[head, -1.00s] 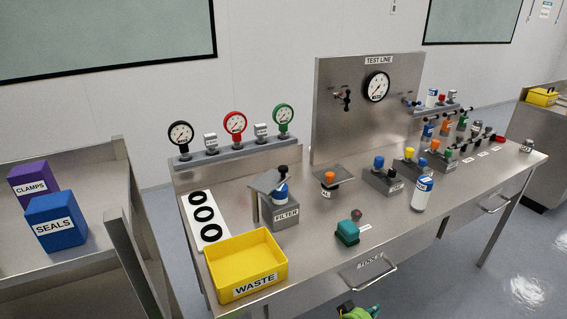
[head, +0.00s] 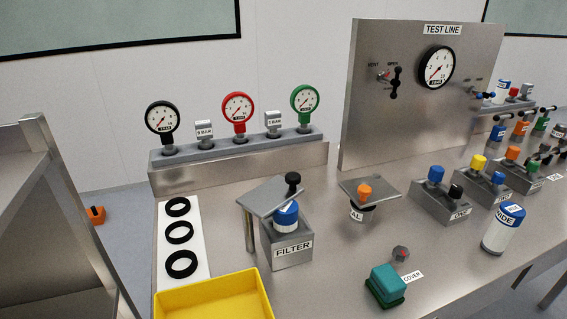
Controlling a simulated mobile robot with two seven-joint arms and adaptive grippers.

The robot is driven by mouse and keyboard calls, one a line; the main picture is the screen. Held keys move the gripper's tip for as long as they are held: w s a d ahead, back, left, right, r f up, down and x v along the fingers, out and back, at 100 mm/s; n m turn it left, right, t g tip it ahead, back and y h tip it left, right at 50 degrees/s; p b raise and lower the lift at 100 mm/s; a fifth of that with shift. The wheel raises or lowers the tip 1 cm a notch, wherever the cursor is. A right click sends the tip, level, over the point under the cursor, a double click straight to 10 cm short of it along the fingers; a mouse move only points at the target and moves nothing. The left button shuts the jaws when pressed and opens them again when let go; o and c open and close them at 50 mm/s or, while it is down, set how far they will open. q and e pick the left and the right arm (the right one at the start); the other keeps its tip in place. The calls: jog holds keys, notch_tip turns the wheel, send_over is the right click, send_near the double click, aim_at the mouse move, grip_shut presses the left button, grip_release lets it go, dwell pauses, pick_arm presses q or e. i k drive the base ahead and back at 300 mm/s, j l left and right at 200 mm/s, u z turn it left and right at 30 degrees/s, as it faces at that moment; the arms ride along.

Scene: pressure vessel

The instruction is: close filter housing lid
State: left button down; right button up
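The filter housing (head: 284,252) is a grey metal box labelled FILTER, standing on the bench in the head view. Its lid (head: 268,197) is a flat grey plate with a black knob (head: 293,179). The lid is raised and tilted above the box, and its left part overhangs an upright post (head: 249,233). A blue-topped white filter cartridge (head: 286,218) shows in the gap under the lid, in the top of the box. Neither of my grippers is in view.
A yellow bin (head: 213,296) stands in front on the left, beside a white strip with black rings (head: 180,232). A teal block (head: 386,284) sits front right. A grey plate with an orange knob (head: 370,190) stands to the right. A gauge rail (head: 236,150) is behind.

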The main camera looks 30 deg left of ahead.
aim_at(263, 201)
jog(key=k+l+z, duration=0.9)
jog(key=k+l, duration=0.1)
jog(key=k, duration=0.05)
